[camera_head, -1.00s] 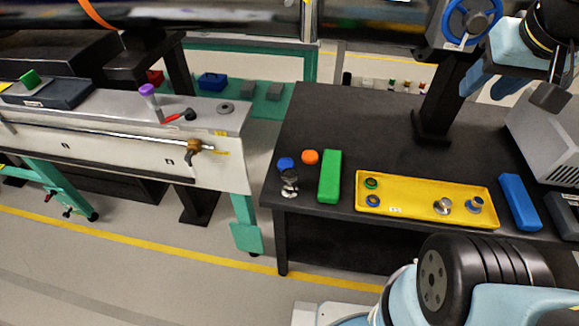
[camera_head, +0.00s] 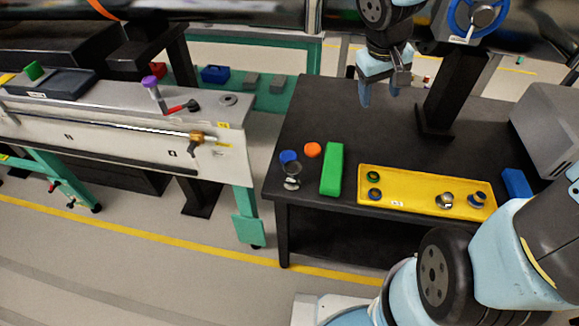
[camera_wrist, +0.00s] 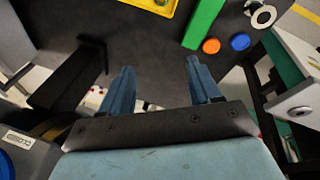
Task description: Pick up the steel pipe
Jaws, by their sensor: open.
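A short upright steel piece with round flanges, which looks like the steel pipe (camera_head: 292,176), stands at the left front corner of the dark table (camera_head: 330,110). In the wrist view, the pipe (camera_wrist: 263,15) shows from above as a pale ring at the top right. My gripper (camera_head: 380,92) is open and empty above the back of the table, fingers pointing down. It is behind and to the right of the pipe, well apart from it. In the wrist view, the open fingers (camera_wrist: 160,68) have only bare tabletop between them.
A blue cap (camera_head: 288,157), an orange cap (camera_head: 312,149) and a green block (camera_head: 332,169) lie near the pipe. A yellow tray (camera_head: 410,184) holds small fittings. A dark post with a blue wheel (camera_head: 475,16) rises at right. A light bench (camera_head: 120,130) stands left across a gap.

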